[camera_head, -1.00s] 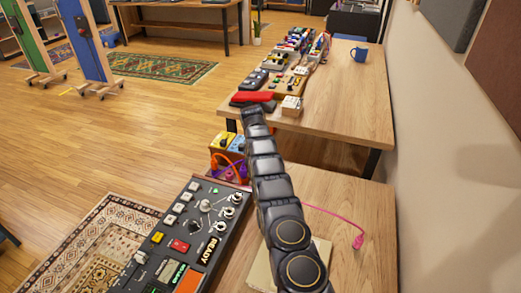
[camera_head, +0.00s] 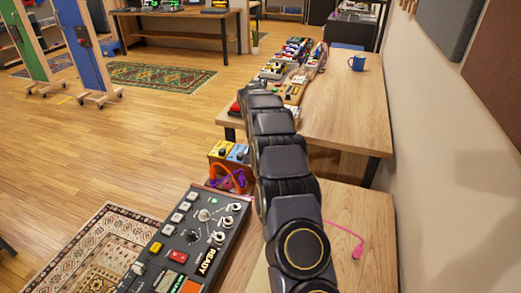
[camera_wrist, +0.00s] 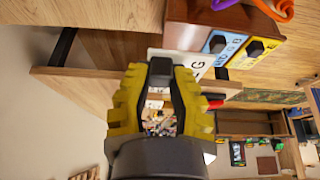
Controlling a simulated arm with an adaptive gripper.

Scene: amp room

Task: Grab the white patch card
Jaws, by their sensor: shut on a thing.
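The white patch card (camera_wrist: 186,57) shows in the wrist view at the fingertips of my gripper (camera_wrist: 160,72), with dark lettering partly covered by the right finger. My gripper's yellow-padded fingers are closed on the card. In the head view my own arm hides both the gripper and the card.
An effects-pedal box with blue and yellow pedals (camera_wrist: 228,45) and an orange cable is close by the card in the wrist view. The head view shows a control panel (camera_head: 190,240), a pink cable plug (camera_head: 357,250), and a far table (camera_head: 345,115) with pedals and a blue mug (camera_head: 358,60).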

